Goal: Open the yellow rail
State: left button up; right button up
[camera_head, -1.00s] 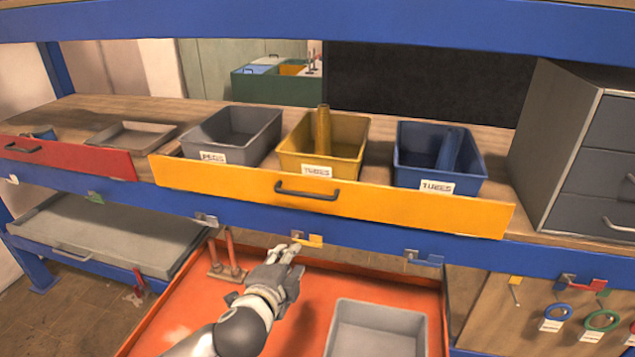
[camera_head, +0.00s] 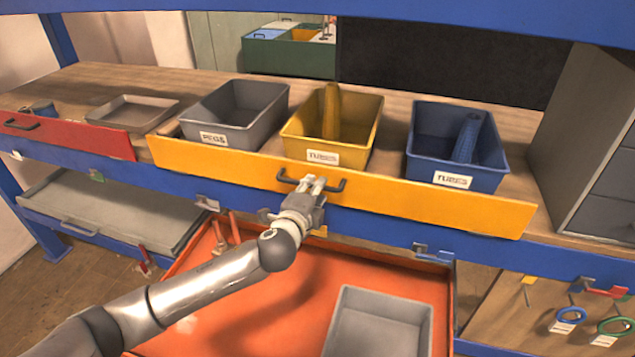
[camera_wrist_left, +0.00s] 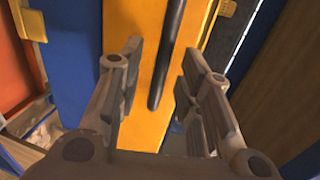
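The yellow rail (camera_head: 405,197) is a long front board across the shelf with a dark bar handle (camera_head: 338,186) at its middle. My left gripper (camera_head: 315,184) is at this handle, coming from below and in front. In the left wrist view the gripper (camera_wrist_left: 155,75) has its two fingers apart, with the yellow rail (camera_wrist_left: 148,120) behind and the dark handle (camera_wrist_left: 166,60) running between them. I see no finger clearly touching the handle. My right gripper is not in view.
A grey bin (camera_head: 232,112), yellow bin (camera_head: 300,128) and blue bin (camera_head: 420,150) stand behind the rail. A red drawer front (camera_head: 80,139) is at left. A grey cabinet (camera_head: 580,140) stands at right. Below are an orange tray (camera_head: 190,310) and a grey bin (camera_head: 372,335).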

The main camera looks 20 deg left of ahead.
pick_arm(q)
jog(key=shift+x, duration=1)
jog(key=shift+w, duration=0.3)
jog(key=c, duration=0.7)
grip_shut()
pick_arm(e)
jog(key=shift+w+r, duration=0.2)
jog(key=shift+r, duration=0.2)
